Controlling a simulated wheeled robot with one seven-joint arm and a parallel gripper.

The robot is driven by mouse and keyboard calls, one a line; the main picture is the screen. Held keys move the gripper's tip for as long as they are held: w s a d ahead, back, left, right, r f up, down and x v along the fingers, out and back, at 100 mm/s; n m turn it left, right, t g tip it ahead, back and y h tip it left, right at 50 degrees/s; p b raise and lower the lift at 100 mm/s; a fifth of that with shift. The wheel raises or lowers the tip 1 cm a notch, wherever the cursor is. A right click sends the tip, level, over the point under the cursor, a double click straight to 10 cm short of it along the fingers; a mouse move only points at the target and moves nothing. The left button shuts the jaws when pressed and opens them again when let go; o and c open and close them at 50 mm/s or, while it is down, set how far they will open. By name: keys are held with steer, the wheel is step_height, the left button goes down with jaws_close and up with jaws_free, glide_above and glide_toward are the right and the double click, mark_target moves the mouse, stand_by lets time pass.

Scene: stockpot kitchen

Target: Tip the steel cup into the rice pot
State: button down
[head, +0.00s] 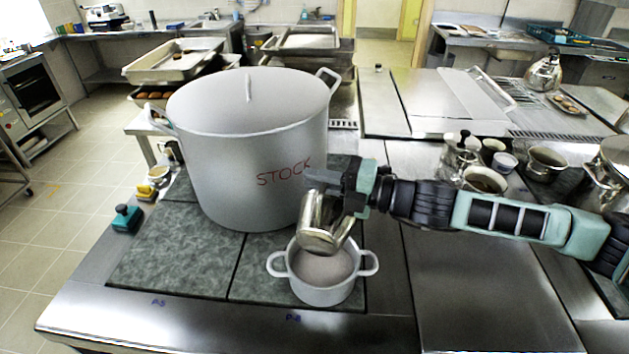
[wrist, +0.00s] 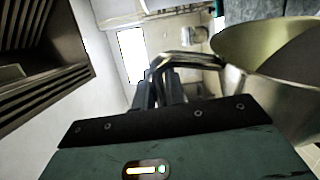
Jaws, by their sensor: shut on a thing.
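The steel cup (head: 322,232) is shiny and strongly tilted, held above the small rice pot (head: 325,293). My gripper (head: 338,187) is shut on the cup. In the wrist view the fingers (wrist: 167,85) close on its handle (wrist: 188,58), and the cup body (wrist: 265,95) fills the right side. The rice pot is pale grey, upright, with two side handles. A pale pinkish-grey surface shows inside it, partly hidden by the cup. I cannot tell what is left in the cup, or see any stream falling.
A large stockpot (head: 250,150) marked STOCK stands right behind and left of the rice pot. The steel counter (head: 480,290) at right front is clear. The counter's front edge is close.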

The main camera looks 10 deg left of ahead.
steer(key=w+d+m+p, duration=0.1)
steer(key=w+m+p, duration=0.3)
steer(key=w, duration=0.5)
steer(key=shift+w+d+f+m, duration=0.35)
steer(key=shift+w+d+m, duration=0.05)
steer(key=shift+m, duration=0.6)
stand_by(1.1)
stand_by(1.0)
